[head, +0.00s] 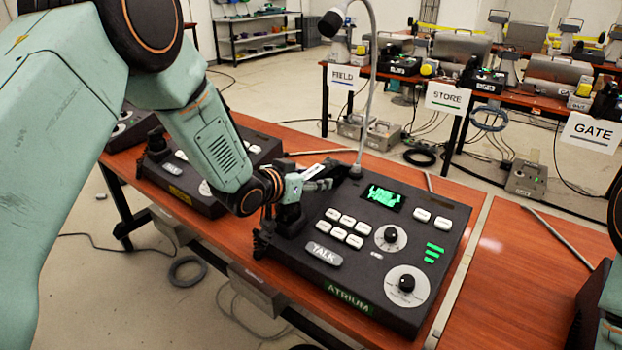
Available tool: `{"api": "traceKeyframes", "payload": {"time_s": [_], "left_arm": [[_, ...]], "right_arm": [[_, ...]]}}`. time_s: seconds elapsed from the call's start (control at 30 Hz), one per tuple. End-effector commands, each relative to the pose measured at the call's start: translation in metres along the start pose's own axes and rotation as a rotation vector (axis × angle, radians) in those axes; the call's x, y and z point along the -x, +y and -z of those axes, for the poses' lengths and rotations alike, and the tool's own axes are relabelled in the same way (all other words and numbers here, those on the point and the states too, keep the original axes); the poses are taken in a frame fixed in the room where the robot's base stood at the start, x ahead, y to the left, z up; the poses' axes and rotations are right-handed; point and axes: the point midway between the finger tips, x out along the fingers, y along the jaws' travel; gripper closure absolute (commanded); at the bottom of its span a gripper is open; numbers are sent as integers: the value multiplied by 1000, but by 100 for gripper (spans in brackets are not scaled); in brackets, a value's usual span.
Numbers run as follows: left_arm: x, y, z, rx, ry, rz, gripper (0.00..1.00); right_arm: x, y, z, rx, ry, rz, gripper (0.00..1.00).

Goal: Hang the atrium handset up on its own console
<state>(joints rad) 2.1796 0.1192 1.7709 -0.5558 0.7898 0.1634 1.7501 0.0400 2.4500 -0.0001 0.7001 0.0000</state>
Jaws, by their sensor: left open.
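The atrium console (330,262) is a black desk unit with a green "ATRIUM" label, a lit green screen, white keys, a TALK key and two dials. A gooseneck microphone (372,60) rises from its back. My left gripper (318,180) is open at the console's back left corner, above its left side. A dark bulky shape (291,219) lies along the console's left edge just below the gripper. It looks like the handset at its cradle, but the gripper partly hides it, and I cannot tell whether it is seated. My right gripper is outside the picture.
Another dark console (180,178) with a yellow label stands to the left on the same wooden table (500,260). Tables with FIELD (342,77), STORE (446,98) and GATE (592,133) signs stand behind. The table right of the atrium console is mostly clear.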

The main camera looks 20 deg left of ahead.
Motion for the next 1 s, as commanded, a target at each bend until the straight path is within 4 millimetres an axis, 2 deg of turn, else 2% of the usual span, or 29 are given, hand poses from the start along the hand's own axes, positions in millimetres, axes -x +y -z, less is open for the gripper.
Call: {"api": "traceKeyframes", "payload": {"time_s": [0.17,0.27,0.7,1.0], "left_arm": [[2,0,5,0,0,0,44],[13,-1,4,2,0,2,44],[97,0,5,7,2,1,44],[120,0,4,1,0,0,44]], "right_arm": [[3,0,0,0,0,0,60],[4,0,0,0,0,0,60],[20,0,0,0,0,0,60],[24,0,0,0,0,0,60]]}}
